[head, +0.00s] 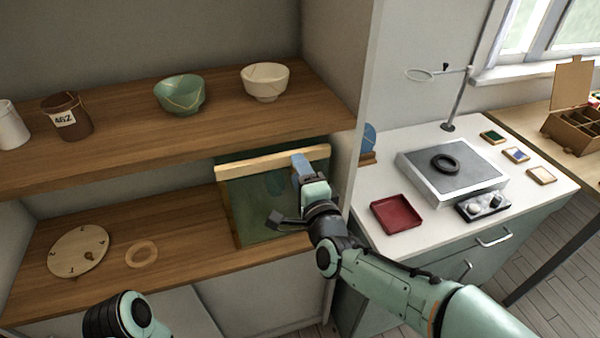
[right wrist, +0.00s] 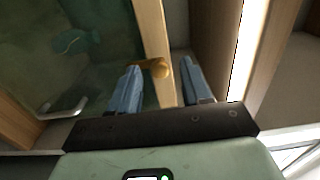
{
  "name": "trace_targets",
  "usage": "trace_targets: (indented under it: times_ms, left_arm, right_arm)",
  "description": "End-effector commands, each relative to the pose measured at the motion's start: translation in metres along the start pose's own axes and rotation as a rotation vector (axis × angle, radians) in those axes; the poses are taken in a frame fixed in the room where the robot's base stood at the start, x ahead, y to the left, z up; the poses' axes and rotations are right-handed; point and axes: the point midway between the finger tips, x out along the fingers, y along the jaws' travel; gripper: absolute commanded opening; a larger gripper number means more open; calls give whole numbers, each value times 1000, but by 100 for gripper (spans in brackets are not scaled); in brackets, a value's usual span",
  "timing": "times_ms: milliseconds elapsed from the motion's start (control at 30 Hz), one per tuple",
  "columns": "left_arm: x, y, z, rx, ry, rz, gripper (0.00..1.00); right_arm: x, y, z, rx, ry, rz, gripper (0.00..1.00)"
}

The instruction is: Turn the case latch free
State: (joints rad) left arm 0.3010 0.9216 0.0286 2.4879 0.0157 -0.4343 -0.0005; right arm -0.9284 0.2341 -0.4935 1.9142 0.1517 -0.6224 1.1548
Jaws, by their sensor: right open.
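The case (head: 262,205) stands on the lower shelf, with a dark green glass front and a pale wooden frame. In the right wrist view its wooden edge (right wrist: 152,35) runs upright, and the brass latch (right wrist: 155,67) sits on it, its arm pointing left. My right gripper (head: 298,160) is at the case's upper right in the head view. In the right wrist view the right gripper (right wrist: 160,68) is open, with one blue finger on each side of the latch; contact cannot be told. In the head view the latch is hidden behind my gripper. My left gripper is out of view.
The upper shelf (head: 220,118) overhangs close to the case. It carries a green bowl (head: 180,95), a cream bowl (head: 265,82) and a brown jar (head: 68,117). A cabinet wall is just right of my gripper. A dial (head: 78,251) and a ring (head: 141,254) lie left.

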Motion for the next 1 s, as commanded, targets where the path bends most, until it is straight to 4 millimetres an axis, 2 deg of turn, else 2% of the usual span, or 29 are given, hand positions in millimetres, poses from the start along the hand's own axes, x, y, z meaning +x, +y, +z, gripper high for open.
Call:
trace_targets:
  times_ms: [267, 367, 400, 433, 767, 1000]
  left_arm:
    - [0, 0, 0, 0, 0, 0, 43]
    - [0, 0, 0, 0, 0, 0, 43]
    - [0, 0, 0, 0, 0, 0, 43]
    - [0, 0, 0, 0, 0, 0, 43]
    - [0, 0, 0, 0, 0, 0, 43]
    - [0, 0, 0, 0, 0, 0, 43]
  right_arm:
    - [2, 0, 0, 0, 0, 1, 48]
    - [2, 0, 0, 0, 0, 1, 19]
    - [2, 0, 0, 0, 0, 1, 6]
    - [1, 0, 0, 0, 0, 1, 0]
    - [1, 0, 0, -25, 0, 1, 0]
    - [1, 0, 0, -145, 0, 1, 0]
